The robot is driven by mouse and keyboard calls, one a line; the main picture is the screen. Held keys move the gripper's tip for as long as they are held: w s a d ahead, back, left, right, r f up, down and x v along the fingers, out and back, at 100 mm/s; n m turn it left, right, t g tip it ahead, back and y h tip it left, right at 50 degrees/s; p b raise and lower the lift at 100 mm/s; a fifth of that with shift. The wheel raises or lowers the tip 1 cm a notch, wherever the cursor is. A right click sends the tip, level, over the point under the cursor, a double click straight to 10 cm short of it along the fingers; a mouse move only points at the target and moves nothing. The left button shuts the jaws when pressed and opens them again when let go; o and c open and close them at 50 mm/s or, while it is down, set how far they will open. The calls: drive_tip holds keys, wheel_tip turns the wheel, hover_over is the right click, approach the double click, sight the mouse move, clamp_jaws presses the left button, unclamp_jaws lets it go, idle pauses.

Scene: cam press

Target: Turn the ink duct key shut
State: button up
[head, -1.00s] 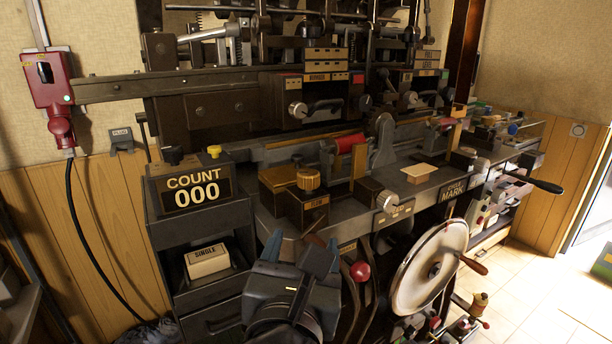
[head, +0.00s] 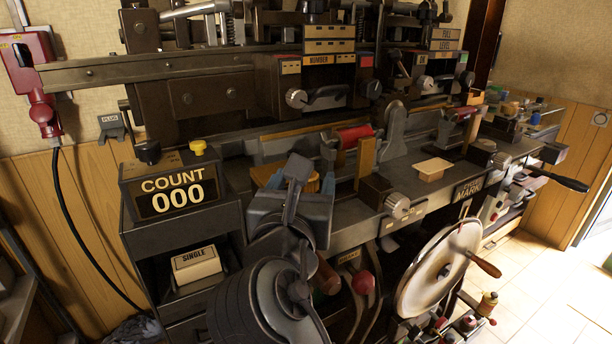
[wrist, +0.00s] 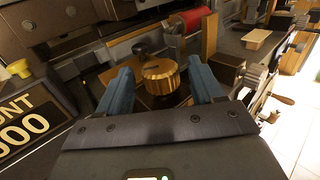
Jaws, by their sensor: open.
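My gripper (head: 291,205) is open and empty, in front of and above a box on the press bench. In the wrist view my gripper (wrist: 160,66) has its two blue fingers well apart, with a ribbed brass knob (wrist: 160,76) seen between them. No contact with the knob shows. A small lever with a dark round end (wrist: 142,47) stands just behind the brass knob. In the head view my arm hides most of this knob and its label. I cannot tell for certain which knob is the ink duct key, or its turn position.
The counter box (head: 178,190) reading 000 stands left of my gripper. A silver knob (head: 397,204) on a dark block is to the right, with a large handwheel (head: 438,268) below. A red roller (head: 356,135) lies behind. A red ball lever (head: 363,282) is close to my arm.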

drive_tip(key=shift+w+d, duration=0.1)
drive_tip(key=shift+w, duration=0.9)
drive_tip(key=c, duration=1)
